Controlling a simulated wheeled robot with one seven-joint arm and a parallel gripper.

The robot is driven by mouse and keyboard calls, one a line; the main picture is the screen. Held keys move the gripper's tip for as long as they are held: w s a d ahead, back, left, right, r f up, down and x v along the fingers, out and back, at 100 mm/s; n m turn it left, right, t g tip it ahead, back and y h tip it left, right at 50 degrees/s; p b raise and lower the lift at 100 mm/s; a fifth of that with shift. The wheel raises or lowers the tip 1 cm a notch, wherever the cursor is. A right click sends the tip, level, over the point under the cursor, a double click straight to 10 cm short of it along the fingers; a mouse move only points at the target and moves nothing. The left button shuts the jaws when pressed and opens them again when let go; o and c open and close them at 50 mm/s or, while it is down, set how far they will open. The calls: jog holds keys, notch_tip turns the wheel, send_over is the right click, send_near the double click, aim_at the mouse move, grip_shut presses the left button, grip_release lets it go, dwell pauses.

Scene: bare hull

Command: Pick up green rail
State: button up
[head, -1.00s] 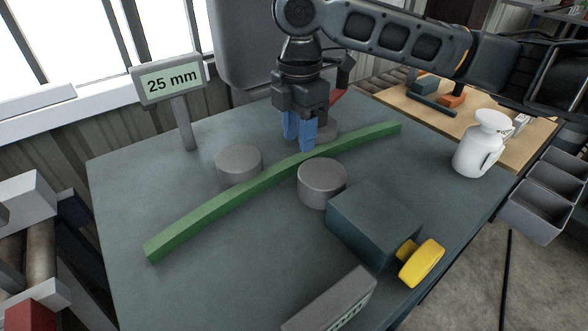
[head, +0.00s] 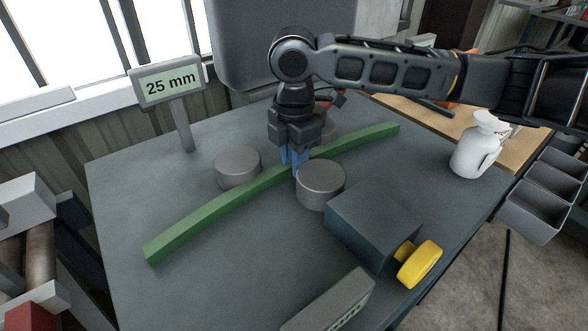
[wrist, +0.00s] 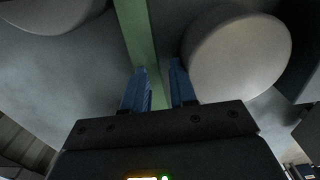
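The long green rail (head: 215,208) lies slightly bowed across the grey table, passing between grey round posts, one (head: 237,167) on its left and one (head: 320,184) on its right. My gripper (head: 294,166) points down over the rail's middle, between these posts. In the wrist view, its blue fingers (wrist: 160,85) are apart, one on each side of the rail (wrist: 141,40). Whether either fingertip touches the rail cannot be told. The right finger is close beside a round post (wrist: 238,52).
A third post (head: 327,130) stands behind my gripper. A dark block (head: 372,222) with a yellow knob (head: 420,264) sits at right front. A white bottle (head: 475,150) stands at right. A "25 mm" sign (head: 170,84) stands at the back left. The left front of the table is clear.

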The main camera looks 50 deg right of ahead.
grip_shut()
jog(key=shift+r, duration=0.15)
